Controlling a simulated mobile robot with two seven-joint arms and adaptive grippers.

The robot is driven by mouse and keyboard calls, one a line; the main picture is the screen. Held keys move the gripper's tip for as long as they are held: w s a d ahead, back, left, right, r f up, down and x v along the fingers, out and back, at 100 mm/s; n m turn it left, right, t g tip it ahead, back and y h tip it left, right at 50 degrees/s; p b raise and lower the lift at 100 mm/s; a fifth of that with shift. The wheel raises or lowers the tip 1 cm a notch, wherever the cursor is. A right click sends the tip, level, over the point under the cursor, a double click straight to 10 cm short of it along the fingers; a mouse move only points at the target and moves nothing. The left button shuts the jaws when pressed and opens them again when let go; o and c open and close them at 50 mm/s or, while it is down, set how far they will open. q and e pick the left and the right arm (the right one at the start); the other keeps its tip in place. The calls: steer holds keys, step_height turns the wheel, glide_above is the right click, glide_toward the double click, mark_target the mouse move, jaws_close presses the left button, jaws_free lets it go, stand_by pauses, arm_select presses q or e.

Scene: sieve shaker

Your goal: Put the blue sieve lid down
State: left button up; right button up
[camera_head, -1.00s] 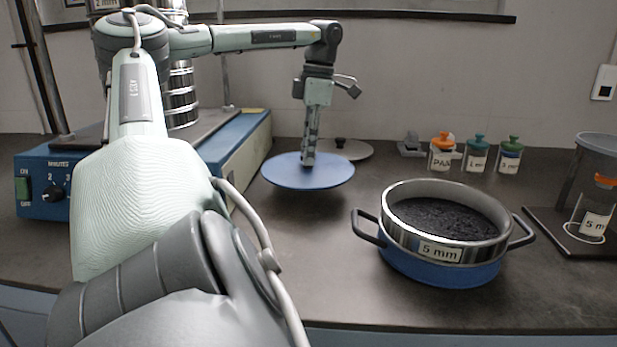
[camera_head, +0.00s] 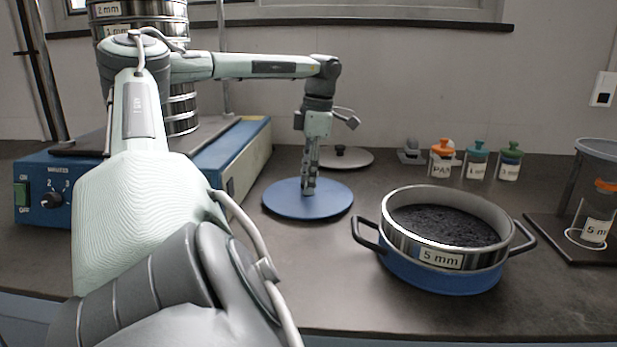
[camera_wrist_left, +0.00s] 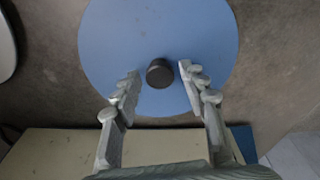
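The blue sieve lid (camera_head: 278,205) is a flat round disc lying level on the dark bench, left of the 5 mm sieve, as far as I can tell resting on the surface. My left gripper (camera_head: 309,188) points straight down over its middle. In the left wrist view the lid (camera_wrist_left: 110,45) shows a dark round knob (camera_wrist_left: 160,73). The fingers of my left gripper (camera_wrist_left: 159,78) stand on either side of the knob with a gap at each side, so they are open. My right gripper is not in view.
The 5 mm sieve (camera_head: 440,258) with dark grains sits in a blue handled pan to the right. A grey lid (camera_head: 345,157) lies just behind. The blue shaker base (camera_head: 235,160) is at left. Small jars (camera_head: 475,160) stand at the back. Bare bench lies in front.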

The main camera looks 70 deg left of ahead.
arm_select(q)
steer(key=shift+r, duration=0.15)
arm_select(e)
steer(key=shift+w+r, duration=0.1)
arm_select(q)
steer(key=shift+r, duration=0.3)
step_height(320, 180, up, 11)
steer(key=w+p, duration=0.1)
steer(key=p, duration=0.1)
steer(key=shift+w+d+r, duration=0.15)
steer(key=shift+w+r, duration=0.05)
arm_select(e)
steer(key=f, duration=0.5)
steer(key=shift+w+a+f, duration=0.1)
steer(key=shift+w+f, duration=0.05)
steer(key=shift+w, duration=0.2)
